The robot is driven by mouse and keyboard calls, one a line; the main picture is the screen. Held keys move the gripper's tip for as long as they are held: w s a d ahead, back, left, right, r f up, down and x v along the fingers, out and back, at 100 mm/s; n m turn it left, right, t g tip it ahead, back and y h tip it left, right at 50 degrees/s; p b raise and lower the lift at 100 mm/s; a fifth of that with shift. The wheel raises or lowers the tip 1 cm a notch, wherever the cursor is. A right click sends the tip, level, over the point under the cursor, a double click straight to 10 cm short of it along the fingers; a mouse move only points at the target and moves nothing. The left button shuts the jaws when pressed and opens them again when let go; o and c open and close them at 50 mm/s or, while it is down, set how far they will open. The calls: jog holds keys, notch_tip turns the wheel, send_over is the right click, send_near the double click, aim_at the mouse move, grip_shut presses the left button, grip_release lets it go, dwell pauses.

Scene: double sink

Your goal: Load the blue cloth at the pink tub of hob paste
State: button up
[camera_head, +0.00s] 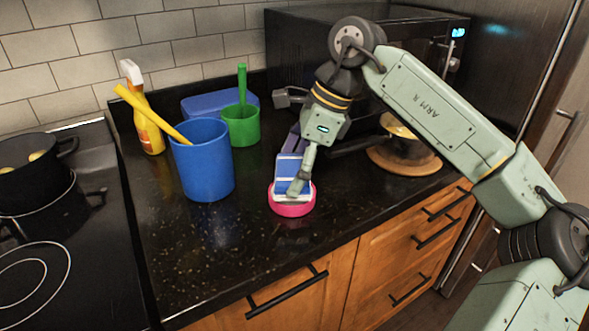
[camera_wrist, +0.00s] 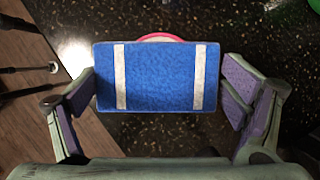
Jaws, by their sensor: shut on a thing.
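A blue cloth with pale stripes (camera_wrist: 158,77) is held between the two fingers of my gripper (camera_wrist: 160,92), which is shut on it. In the head view the cloth (camera_head: 287,167) is over the pink tub of hob paste (camera_head: 293,209), which stands on the dark counter near its front edge. In the wrist view only a pink-and-pale arc of the tub (camera_wrist: 160,38) shows beyond the cloth's far edge. The cloth hides most of the tub there. I cannot tell whether the cloth touches the paste.
A blue bucket (camera_head: 204,165) with a yellow handle in it, a green cup (camera_head: 241,127) and a yellow spray bottle (camera_head: 148,125) stand to the left. A pan (camera_head: 405,145) on a wooden board is at the right. A hob with a pot (camera_head: 30,175) is at far left.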

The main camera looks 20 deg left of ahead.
aim_at(283, 168)
jog(key=shift+r+p, duration=1.45)
jog(key=shift+r, duration=0.95)
